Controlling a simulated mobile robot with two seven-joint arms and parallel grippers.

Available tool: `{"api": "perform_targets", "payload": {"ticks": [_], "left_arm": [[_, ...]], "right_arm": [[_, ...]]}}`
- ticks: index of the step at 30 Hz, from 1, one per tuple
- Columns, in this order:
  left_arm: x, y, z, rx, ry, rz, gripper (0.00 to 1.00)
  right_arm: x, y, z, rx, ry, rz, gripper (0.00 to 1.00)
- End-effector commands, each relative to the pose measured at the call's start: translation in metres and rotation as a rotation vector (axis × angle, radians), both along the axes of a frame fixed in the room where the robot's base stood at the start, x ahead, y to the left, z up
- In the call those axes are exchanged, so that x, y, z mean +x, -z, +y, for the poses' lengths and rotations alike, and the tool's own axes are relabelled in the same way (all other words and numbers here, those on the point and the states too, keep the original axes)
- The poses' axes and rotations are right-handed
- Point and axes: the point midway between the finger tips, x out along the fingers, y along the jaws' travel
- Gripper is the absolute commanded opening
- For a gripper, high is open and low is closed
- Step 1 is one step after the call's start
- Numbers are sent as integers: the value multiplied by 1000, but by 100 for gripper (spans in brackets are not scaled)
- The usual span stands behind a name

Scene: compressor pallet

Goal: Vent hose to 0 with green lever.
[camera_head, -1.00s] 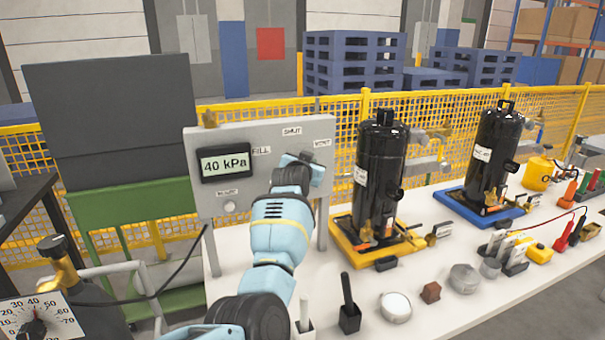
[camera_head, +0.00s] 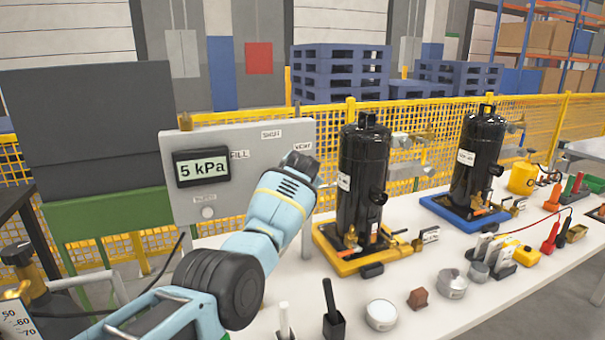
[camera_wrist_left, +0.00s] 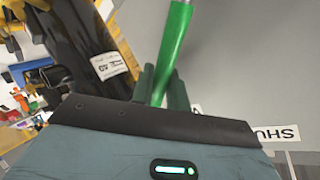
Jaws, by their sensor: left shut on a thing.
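The grey panel (camera_head: 262,168) carries a digital display (camera_head: 202,168) that reads 5 kPa in the head view. Labels FILL, SHUT and VENT show along the panel's upper part. My left gripper (camera_head: 301,162) is at the panel's right side, by the VENT label (camera_head: 303,146). The green lever (camera_wrist_left: 176,50) shows in the left wrist view, where it runs down between my left gripper's fingers (camera_wrist_left: 163,88). The gripper is shut on it. In the head view the lever is hidden behind my left arm. My right gripper is not in view.
A black compressor (camera_head: 363,185) on a yellow tray (camera_head: 330,250) stands close right of the panel. Another black compressor (camera_head: 477,158) on a blue tray (camera_head: 440,208) stands further right. Pots, a cup and tools lie on the white table's front part (camera_head: 405,268).

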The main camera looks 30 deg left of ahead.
Motion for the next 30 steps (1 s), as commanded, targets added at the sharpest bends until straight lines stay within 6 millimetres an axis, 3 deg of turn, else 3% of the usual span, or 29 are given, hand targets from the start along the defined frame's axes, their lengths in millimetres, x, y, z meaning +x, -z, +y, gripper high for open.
{"api": "perform_targets", "payload": {"ticks": [15, 16, 20, 30], "left_arm": [[0, 1, 1, 15, 1, 13, 0], [0, 1, 1, 15, 1, 13, 17], [0, 1, 1, 15, 0, 13, 34], [-1, 0, -1, 13, 1, 14, 35]], "right_arm": [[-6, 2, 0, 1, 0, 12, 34], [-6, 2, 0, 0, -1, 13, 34], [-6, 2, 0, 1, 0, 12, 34], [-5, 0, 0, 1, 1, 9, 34]]}}
